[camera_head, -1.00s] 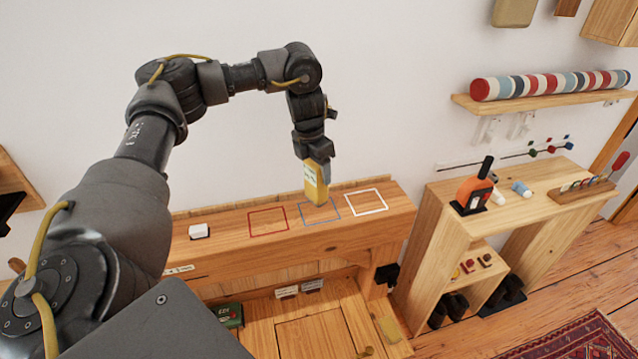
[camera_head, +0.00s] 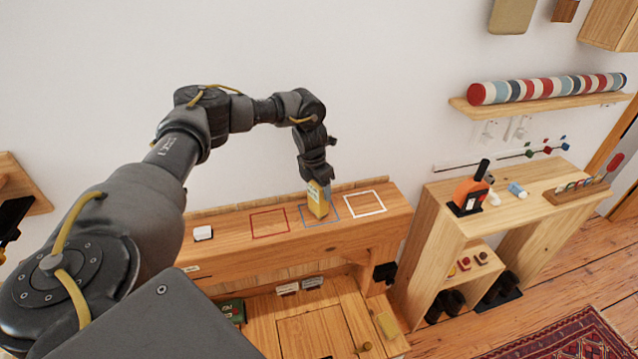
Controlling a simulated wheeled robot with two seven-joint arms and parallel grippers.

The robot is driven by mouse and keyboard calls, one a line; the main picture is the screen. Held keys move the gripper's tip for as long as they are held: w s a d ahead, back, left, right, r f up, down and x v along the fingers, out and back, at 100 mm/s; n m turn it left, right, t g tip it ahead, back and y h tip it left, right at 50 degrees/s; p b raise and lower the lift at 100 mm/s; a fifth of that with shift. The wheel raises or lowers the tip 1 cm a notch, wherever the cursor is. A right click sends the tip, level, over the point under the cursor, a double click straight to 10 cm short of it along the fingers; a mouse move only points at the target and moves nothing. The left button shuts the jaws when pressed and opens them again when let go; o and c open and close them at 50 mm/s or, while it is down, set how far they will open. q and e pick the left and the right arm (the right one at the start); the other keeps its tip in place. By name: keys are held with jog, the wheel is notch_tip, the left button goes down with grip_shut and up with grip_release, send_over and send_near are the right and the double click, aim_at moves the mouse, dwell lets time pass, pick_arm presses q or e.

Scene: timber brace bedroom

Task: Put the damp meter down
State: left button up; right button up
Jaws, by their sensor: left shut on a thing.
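The damp meter (camera_head: 317,203) is a small yellow block-like device, upright, at the blue outlined square on the wooden ledge. My left gripper (camera_head: 319,183) points down from above and is shut on its upper part. The meter's bottom is at or just above the ledge; I cannot tell whether it touches. The blue square (camera_head: 340,207) is partly hidden behind the meter. A red square (camera_head: 269,222) lies to its left and a white square (camera_head: 365,203) to its right; both are empty. My right gripper is not in view.
A white block (camera_head: 203,233) sits at the ledge's left end. To the right, a wooden bench (camera_head: 535,210) holds an orange and black tool (camera_head: 470,190) and a rack of screwdrivers (camera_head: 584,187). A striped roll (camera_head: 545,87) lies on a wall shelf. The wall stands close behind the ledge.

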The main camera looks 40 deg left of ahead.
pick_arm(q)
jog(key=shift+f, duration=0.15)
jog(key=o, duration=1.1)
